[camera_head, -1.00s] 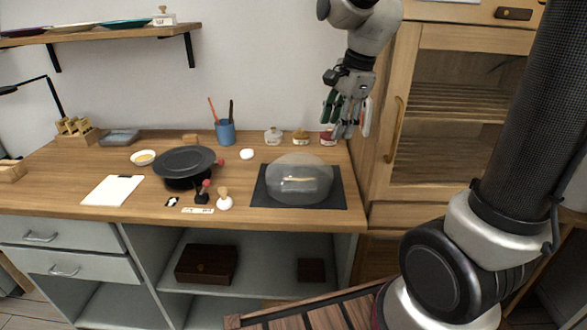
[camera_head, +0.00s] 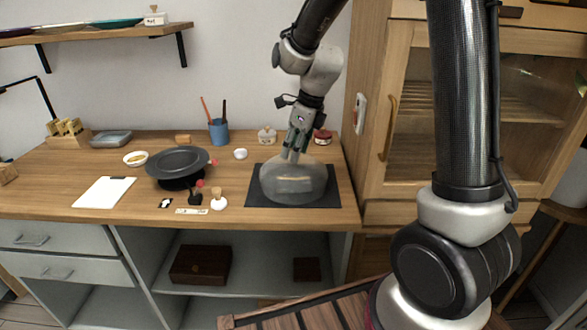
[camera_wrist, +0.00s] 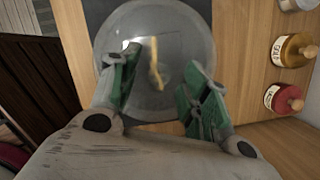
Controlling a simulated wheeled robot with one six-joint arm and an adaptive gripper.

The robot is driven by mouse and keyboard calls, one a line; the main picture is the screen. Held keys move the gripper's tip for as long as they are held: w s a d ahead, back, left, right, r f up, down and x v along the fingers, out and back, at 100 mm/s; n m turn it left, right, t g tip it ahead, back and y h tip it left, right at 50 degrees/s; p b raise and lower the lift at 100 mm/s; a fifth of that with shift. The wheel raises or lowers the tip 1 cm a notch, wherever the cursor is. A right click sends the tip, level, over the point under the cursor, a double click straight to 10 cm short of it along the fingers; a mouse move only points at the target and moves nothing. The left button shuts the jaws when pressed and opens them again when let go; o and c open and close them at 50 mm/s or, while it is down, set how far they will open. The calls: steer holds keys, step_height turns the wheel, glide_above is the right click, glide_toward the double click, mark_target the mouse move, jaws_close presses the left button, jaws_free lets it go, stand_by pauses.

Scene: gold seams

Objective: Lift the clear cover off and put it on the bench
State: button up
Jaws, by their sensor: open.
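The clear cover (camera_head: 293,186) is a see-through dome standing on a dark mat (camera_head: 328,198) at the right end of the bench (camera_head: 130,212). A thin gold line shows on or through it in the wrist view, where the cover (camera_wrist: 185,45) fills the upper middle. My gripper (camera_head: 292,158) points down at the top of the cover. In the wrist view my gripper (camera_wrist: 158,98) has its two green-padded fingers apart, over the near part of the cover. I cannot tell whether they touch it, and no knob is clearly visible.
Jars stand behind the mat, including a gold-labelled jar (camera_wrist: 293,50) and a red jar (camera_wrist: 283,98). A black round turntable (camera_head: 180,160), a white sheet (camera_head: 104,191) and small tools occupy the bench's left and middle. A tall cabinet (camera_head: 400,120) borders the right.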

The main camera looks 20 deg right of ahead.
steer(key=shift+w+f, duration=0.1)
steer(key=shift+f, duration=0.35)
steer(key=shift+c, duration=0.4)
jaws_close()
steer(key=shift+r, duration=0.1)
